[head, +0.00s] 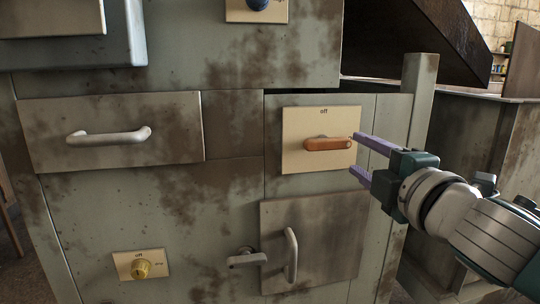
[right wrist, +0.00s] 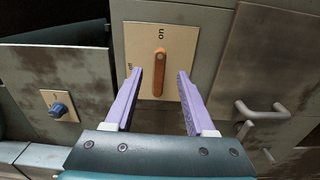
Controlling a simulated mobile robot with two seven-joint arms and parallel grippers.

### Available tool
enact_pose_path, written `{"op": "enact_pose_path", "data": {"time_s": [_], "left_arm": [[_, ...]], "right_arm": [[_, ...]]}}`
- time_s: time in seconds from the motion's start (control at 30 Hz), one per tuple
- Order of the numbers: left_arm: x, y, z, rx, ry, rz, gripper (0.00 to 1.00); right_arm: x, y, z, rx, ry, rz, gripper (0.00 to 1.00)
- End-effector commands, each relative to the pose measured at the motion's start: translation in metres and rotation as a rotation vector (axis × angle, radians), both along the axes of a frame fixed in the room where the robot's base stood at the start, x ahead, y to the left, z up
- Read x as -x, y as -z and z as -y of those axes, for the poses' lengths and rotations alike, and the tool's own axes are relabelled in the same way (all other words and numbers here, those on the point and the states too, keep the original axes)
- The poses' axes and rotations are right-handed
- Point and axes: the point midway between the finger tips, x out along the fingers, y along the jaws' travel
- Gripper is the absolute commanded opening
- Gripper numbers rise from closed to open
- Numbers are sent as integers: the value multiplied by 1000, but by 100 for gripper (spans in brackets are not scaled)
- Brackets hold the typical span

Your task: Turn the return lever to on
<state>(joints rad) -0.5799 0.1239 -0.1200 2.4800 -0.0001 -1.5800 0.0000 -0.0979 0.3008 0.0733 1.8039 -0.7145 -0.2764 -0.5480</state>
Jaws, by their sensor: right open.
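An orange lever (head: 327,143) sits on a cream plate (head: 296,160) on the grey cabinet. In the head view the lever lies horizontal, with "off" printed above it. In the right wrist view the lever (right wrist: 158,75) runs along the plate (right wrist: 136,40), with "on" printed at its upper end and "off" at its left. My right gripper (head: 356,155) is open and empty at the right of the plate, its purple fingers pointing at it. In the right wrist view the lever shows between and beyond the fingertips (right wrist: 159,73). I see no grip on it. My left gripper is not in view.
Below the lever is a small door (head: 330,225) with an upright handle (head: 291,255) and a latch (head: 247,258) beside it. A drawer (head: 60,115) is at left, a yellow knob (head: 141,268) at lower left, and a blue knob (right wrist: 58,109) above the lever's panel.

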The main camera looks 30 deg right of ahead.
Motion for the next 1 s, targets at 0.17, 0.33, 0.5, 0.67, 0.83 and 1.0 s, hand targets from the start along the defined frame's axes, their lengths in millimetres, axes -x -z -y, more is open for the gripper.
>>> {"op": "enact_pose_path", "data": {"time_s": [0.17, 0.33, 0.5, 0.67, 0.83, 1.0], "left_arm": [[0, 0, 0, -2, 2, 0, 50], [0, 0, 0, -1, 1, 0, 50], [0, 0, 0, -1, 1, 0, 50], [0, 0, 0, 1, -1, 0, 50], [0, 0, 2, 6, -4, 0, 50], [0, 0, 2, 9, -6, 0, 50]], "right_arm": [[26, 1, -6, -1, 1, -2, 55], [36, 0, -9, -1, 1, 0, 55], [37, 0, -9, 0, 1, 1, 55], [37, 0, -9, 0, 1, 0, 55], [37, 0, -9, 0, 1, 0, 55], [37, 0, -9, 0, 1, 0, 55]]}}
